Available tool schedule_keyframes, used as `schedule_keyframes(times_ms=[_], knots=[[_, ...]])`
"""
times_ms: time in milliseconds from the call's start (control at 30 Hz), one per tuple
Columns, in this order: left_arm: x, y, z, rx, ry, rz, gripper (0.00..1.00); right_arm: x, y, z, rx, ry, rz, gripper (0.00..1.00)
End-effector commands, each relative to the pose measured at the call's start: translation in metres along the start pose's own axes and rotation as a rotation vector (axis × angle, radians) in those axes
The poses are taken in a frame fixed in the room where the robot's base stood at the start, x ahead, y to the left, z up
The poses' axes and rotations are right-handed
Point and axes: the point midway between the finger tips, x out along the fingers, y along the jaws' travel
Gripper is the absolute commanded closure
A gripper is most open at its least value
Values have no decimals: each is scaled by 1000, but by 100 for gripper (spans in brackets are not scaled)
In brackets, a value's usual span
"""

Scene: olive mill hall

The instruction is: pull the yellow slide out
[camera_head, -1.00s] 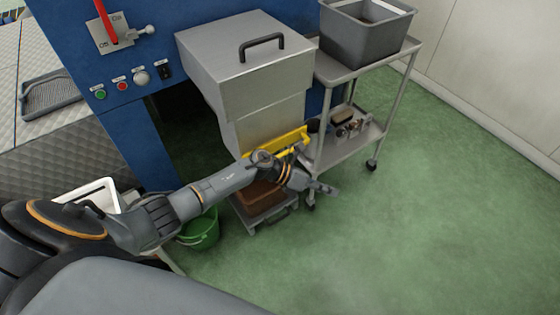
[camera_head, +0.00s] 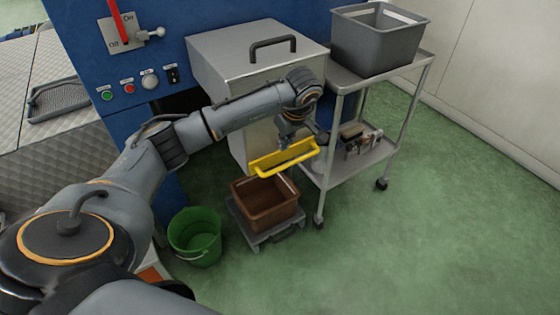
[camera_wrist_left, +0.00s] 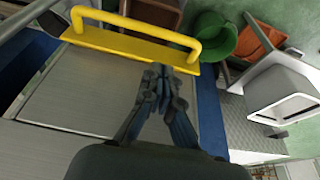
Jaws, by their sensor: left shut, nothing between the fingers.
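The yellow slide (camera_head: 285,160) sits low on the front of the steel hopper (camera_head: 240,65), its raised handle bar facing outward. In the left wrist view the slide (camera_wrist_left: 110,42) and its bar cross the upper part of the picture, in front of a grey metal panel. My left gripper (camera_head: 288,140) points down just above and behind the handle bar. In the wrist view its fingers (camera_wrist_left: 158,75) are together and empty, with the tips close to the slide's edge. I cannot tell whether they touch it. My right gripper is not in view.
A brown crate (camera_head: 245,212) stands on a low dolly (camera_head: 268,238) below the slide. A green bucket (camera_head: 195,240) is to its left. A metal cart (camera_head: 345,158) with a grey bin (camera_head: 375,45) stands close on the right. The green floor at right is clear.

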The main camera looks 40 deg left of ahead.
Motion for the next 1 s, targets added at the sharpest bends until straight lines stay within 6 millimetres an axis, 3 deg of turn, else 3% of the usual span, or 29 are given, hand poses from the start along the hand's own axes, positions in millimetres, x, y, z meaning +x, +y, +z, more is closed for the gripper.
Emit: schedule_keyframes(times_ms=[167, 700, 1000], knots=[[8, 0, 1, -2, -3, -2, 100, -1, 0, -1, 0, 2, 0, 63], [92, 0, 3, -2, -6, 0, 100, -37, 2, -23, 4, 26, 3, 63], [101, 0, 2, 0, -4, 2, 100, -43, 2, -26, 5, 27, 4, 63]])
